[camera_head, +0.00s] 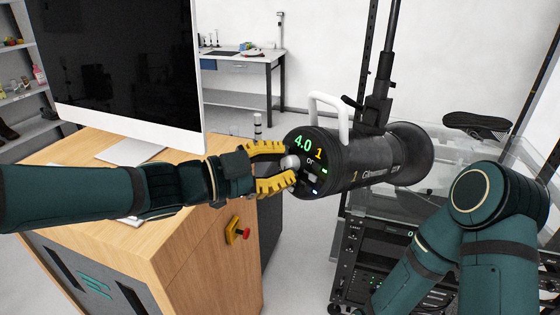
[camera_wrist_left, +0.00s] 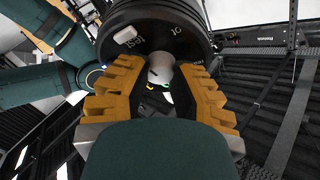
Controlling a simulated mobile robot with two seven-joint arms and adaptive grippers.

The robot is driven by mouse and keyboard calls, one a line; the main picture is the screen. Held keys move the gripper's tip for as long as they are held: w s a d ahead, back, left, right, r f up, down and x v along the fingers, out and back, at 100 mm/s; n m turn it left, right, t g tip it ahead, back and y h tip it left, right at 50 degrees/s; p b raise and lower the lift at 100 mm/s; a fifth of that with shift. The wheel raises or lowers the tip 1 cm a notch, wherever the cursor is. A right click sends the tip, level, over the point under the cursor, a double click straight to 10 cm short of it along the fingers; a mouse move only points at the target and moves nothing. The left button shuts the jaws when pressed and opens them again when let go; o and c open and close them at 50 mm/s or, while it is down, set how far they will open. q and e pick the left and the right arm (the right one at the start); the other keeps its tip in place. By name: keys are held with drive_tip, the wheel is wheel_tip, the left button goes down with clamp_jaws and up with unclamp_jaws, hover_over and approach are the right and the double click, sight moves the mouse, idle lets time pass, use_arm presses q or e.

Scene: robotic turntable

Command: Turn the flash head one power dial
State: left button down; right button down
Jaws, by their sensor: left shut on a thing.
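The flash head (camera_head: 352,158) is a black cylinder mounted on a stand, with a white handle (camera_head: 330,108) on top. Its round end panel faces left and shows a green "4.0", a yellow "1" and small lit buttons. The power dial (camera_head: 291,162) is a light grey knob on that panel. My left gripper (camera_head: 290,165), with yellow ridged fingers, is shut on the dial from the left. In the left wrist view the dial (camera_wrist_left: 161,68) sits between the fingers, in front of the dark panel. My right arm is at the right, its gripper out of the frame.
A wooden cabinet (camera_head: 215,225) with a red button (camera_head: 246,234) and a large monitor (camera_head: 130,65) stand at left. The black stand pole (camera_head: 387,50) rises behind the flash head. A clear-sided rig (camera_head: 375,207) stands below it. A workbench (camera_head: 243,60) is at the back.

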use_arm(q)
drive_tip(key=shift+m, duration=0.7)
drive_tip(key=c, duration=0.7)
unclamp_jaws()
drive_tip(key=v, duration=1.2)
drive_tip(key=shift+w+r, duration=0.15)
